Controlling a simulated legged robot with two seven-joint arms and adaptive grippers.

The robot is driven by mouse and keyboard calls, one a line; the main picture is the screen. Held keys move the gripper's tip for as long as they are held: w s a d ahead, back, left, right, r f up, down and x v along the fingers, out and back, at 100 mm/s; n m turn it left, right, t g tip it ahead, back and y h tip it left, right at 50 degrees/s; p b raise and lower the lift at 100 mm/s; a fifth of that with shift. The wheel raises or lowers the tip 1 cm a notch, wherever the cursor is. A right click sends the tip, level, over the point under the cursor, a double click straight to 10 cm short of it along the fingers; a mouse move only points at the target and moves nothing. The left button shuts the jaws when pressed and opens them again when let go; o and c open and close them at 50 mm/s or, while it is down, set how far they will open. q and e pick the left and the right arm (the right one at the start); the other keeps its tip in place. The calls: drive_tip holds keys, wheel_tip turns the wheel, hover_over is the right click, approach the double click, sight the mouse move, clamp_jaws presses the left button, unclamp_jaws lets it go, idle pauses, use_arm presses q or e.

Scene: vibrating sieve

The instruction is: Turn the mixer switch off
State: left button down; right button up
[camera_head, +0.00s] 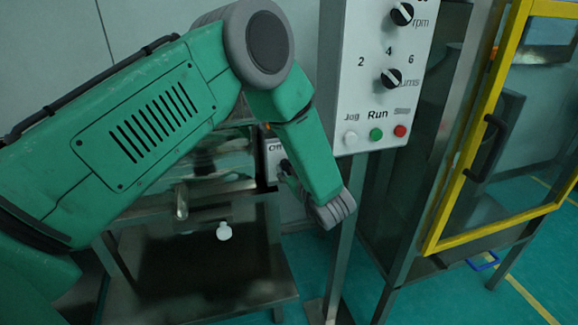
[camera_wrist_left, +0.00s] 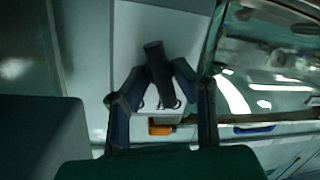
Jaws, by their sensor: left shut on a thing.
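The mixer switch is a black bar-shaped knob (camera_wrist_left: 158,72) on a pale grey box. In the left wrist view it slants slightly, its top end to the left. In the head view the gripper (camera_head: 284,170) is small and partly hidden behind the wrist. My right gripper is in neither view.
A control panel (camera_head: 376,100) with two black dials and white, green and red buttons stands right of my wrist. A yellow-framed door (camera_head: 463,140) is at the right.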

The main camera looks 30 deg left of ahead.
use_arm(q)
drive_tip(key=shift+n+h, duration=0.3)
drive_tip(key=shift+n, duration=0.4)
drive_tip(key=c, duration=1.3)
unclamp_jaws()
drive_tip(key=shift+c, duration=0.2)
drive_tip(key=v, duration=1.2)
drive_tip(key=shift+f, duration=0.2)
